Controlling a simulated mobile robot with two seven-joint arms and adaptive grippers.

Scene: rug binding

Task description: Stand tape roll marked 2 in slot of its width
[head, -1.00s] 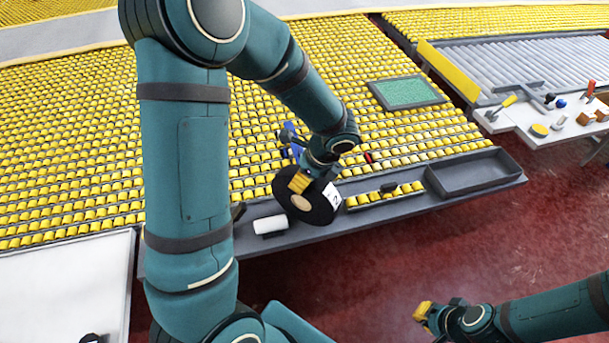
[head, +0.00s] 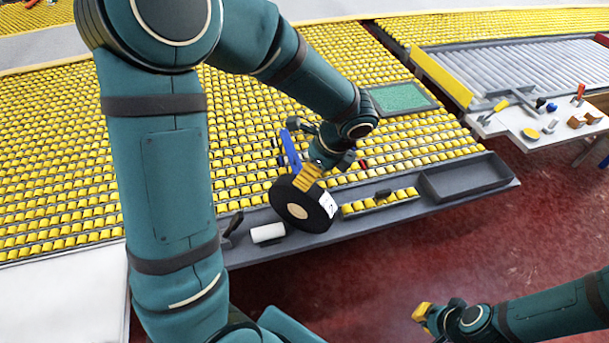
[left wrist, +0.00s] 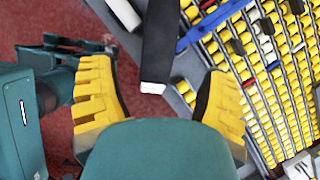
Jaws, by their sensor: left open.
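The tape roll (head: 290,214) is a thick black ring with a pale core and a white label that seems to read 2. It stands on edge on the grey front ledge of the table. In the left wrist view the black roll (left wrist: 168,40) shows edge-on between the spread yellow fingers. My left gripper (head: 309,176) is open, just above and behind the roll, with a gap on both sides. The slot under the roll is hidden, so I cannot tell how it seats. My right gripper (head: 422,312) is low at the right, away from the table; its fingertips are unclear.
A white cylinder (head: 267,233) lies left of the roll. A narrow tray of yellow pieces (head: 362,206) and a grey bin (head: 432,188) are to the right. A blue tool (head: 290,150) is behind. A green mat (head: 403,97) lies on the yellow roller table. A side bench (head: 520,122) holds tools.

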